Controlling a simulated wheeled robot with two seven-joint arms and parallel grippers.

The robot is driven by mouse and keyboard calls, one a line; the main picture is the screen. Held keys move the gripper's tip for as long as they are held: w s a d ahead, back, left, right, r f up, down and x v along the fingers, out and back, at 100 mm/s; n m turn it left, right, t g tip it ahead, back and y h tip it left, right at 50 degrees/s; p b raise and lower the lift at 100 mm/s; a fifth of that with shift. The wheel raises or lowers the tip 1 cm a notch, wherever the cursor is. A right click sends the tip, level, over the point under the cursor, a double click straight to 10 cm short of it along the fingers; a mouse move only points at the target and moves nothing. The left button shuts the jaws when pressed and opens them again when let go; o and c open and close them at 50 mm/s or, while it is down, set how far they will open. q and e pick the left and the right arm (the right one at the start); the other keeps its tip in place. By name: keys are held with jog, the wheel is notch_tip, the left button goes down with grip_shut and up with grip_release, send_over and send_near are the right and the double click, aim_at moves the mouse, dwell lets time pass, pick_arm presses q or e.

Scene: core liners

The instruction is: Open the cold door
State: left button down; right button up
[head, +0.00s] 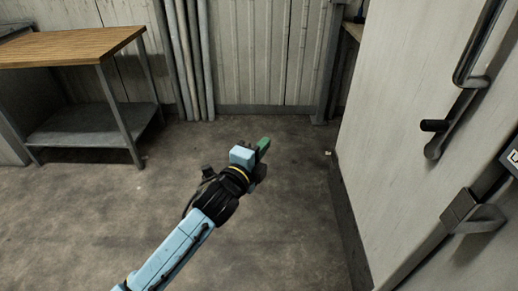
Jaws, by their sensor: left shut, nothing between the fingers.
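The cold door (400,110) is a large pale panel on the right side of the head view. It carries a long metal handle bar (466,95) with a black knob (434,126). A grey metal latch (463,208) sits lower on its right part. I cannot tell whether the door is fully shut. My left gripper (264,147) is shut and empty, with green fingertips, over the floor to the left of the door and apart from it. My right gripper is not in view.
A wooden-topped table (70,46) with a metal lower shelf (92,124) stands at the left. Several vertical pipes (187,60) run along the corrugated back wall (255,50). The concrete floor (290,220) between table and door is clear.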

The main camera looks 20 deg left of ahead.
pick_arm(q)
jog(key=shift+w+a, duration=0.2)
jog(key=shift+a, duration=0.2)
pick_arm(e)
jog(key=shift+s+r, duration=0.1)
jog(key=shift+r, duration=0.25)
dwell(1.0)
